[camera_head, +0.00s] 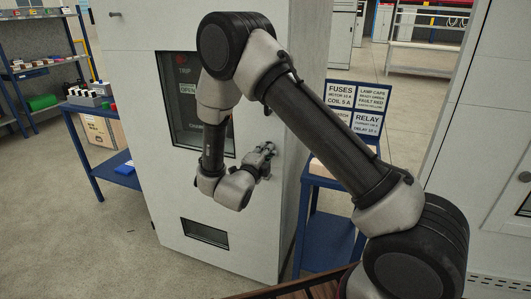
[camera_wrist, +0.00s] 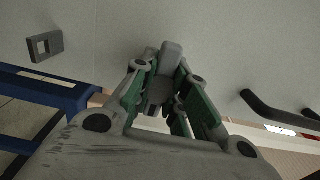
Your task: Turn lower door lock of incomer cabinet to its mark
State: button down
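The incomer cabinet (camera_head: 235,210) is a pale grey cabinet with a dark door window in the head view. My gripper (camera_head: 265,155) is at the right part of its door front, level with the lower end of the window. In the wrist view, my gripper (camera_wrist: 166,72) has its green-sided fingers drawn together around a small grey piece (camera_wrist: 171,55) against the pale door, seemingly the lower door lock. The fingers look closed on its two sides. In the head view the gripper hides this lock. Its mark cannot be made out.
Behind the cabinet's right side stands a blue table (camera_head: 328,243) with label boards (camera_head: 352,108). A blue shelf with small parts (camera_head: 95,100) is at the left. In the wrist view, a grey square frame (camera_wrist: 45,46) and a dark bar handle (camera_wrist: 280,117) flank the fingers.

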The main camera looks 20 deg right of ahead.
jog(key=shift+n, duration=0.3)
jog(key=n, duration=0.8)
jog(key=shift+n, duration=0.4)
jog(key=n, duration=0.4)
jog(key=shift+n, duration=2.2)
jog(key=c, duration=1.4)
grip_release()
